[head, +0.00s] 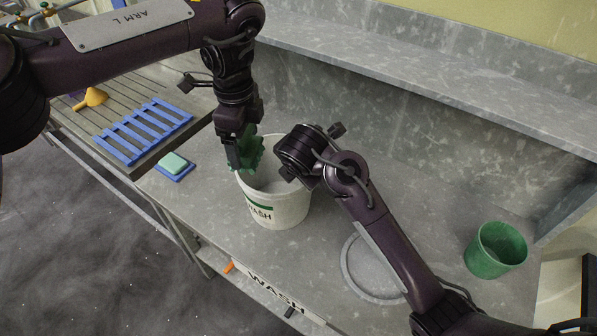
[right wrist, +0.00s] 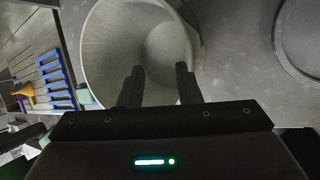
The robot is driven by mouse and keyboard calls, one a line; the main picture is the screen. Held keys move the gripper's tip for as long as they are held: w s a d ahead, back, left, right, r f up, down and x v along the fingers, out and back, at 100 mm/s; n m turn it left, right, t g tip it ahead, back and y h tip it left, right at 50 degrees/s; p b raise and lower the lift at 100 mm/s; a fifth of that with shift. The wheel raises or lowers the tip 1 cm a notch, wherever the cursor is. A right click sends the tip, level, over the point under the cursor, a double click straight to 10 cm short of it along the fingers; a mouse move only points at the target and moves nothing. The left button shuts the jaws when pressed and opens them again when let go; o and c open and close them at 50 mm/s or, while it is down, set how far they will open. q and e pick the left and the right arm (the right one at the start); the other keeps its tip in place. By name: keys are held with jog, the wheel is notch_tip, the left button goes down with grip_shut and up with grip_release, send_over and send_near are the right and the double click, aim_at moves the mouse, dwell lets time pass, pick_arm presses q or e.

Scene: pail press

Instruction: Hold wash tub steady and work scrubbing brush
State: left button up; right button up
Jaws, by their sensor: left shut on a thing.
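The wash tub (head: 283,212) is a white pail with a green stripe and the word WASH, upright on the grey bench. Its round opening (right wrist: 96,50) shows in the right wrist view, pale inside. My left gripper (head: 240,160) points down at the tub's left rim. It is shut on a green, jagged-edged thing (head: 255,146), which looks like the scrubbing brush. The gripper hides part of it, and I cannot tell whether it touches the rim. My right gripper (right wrist: 160,82) is over the tub, its two fingers apart with nothing between them.
A blue rack (head: 143,130) and yellow scoop (head: 92,98) lie on the drainboard at left. A green sponge (head: 174,162) rests on a blue dish beside the tub. A grey ring (head: 349,275) and green cup (head: 495,250) stand right. A shelf (head: 400,50) runs behind.

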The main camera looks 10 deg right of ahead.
jog(key=s+r+n+g+h, duration=0.2)
jog(key=s, duration=0.1)
send_near(305, 198)
jog(key=w+f, duration=0.1)
jog(key=w+d+f, duration=0.1)
jog(key=f, duration=0.1)
jog(key=w+d+f, duration=0.1)
jog(key=f, duration=0.1)
jog(key=shift+w+f, duration=0.15)
jog(key=shift+w, duration=0.25)
grip_shut()
dwell(0.9)
